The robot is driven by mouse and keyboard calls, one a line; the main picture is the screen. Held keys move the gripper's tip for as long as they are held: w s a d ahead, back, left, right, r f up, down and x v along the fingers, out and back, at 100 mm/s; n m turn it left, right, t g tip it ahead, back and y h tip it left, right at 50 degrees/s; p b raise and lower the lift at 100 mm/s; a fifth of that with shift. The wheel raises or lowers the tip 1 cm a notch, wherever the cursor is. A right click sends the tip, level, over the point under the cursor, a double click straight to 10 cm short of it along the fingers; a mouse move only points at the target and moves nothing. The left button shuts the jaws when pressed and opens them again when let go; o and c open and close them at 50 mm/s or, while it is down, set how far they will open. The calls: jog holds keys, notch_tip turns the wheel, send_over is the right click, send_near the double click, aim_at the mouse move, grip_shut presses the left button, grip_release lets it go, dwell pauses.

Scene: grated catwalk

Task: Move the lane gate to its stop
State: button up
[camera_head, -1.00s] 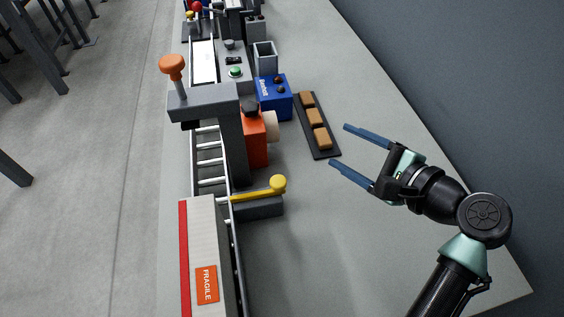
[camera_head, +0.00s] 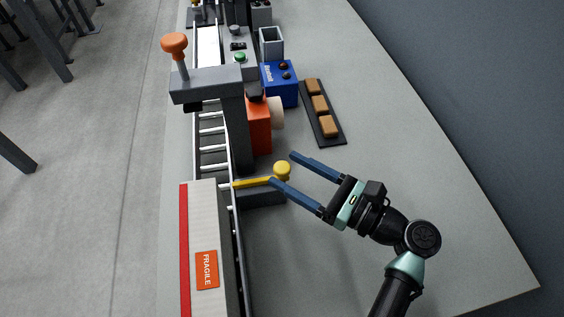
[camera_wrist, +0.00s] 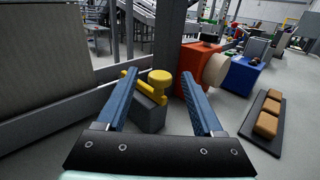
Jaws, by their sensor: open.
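The lane gate (camera_head: 250,183) is a yellow bar with a round yellow knob (camera_head: 282,170) at its right end. It lies over a dark grey block (camera_head: 262,194) and reaches left to the roller lane, by the far end of a large carton (camera_head: 206,245). My gripper (camera_head: 281,168) is open, its two blue fingers pointing left at the knob. In the wrist view the knob (camera_wrist: 159,77) shows between the fingers, nearer the left one, beyond the fingertips or level with them; I cannot tell whether they touch it. The gate's bar (camera_wrist: 130,84) is partly hidden by the left finger.
A grey post with an overhead arm (camera_head: 207,84) and orange knob stands over the lane. An orange unit (camera_head: 260,126), a blue box (camera_head: 281,86) and a dark tray (camera_head: 337,138) with brown blocks lie beyond my gripper. The tabletop on the right is clear.

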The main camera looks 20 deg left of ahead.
jog(key=shift+w+a, duration=0.15)
jog(key=shift+a, duration=0.55)
jog(key=shift+w+a, duration=0.1)
jog(key=shift+a, duration=0.55)
grip_shut()
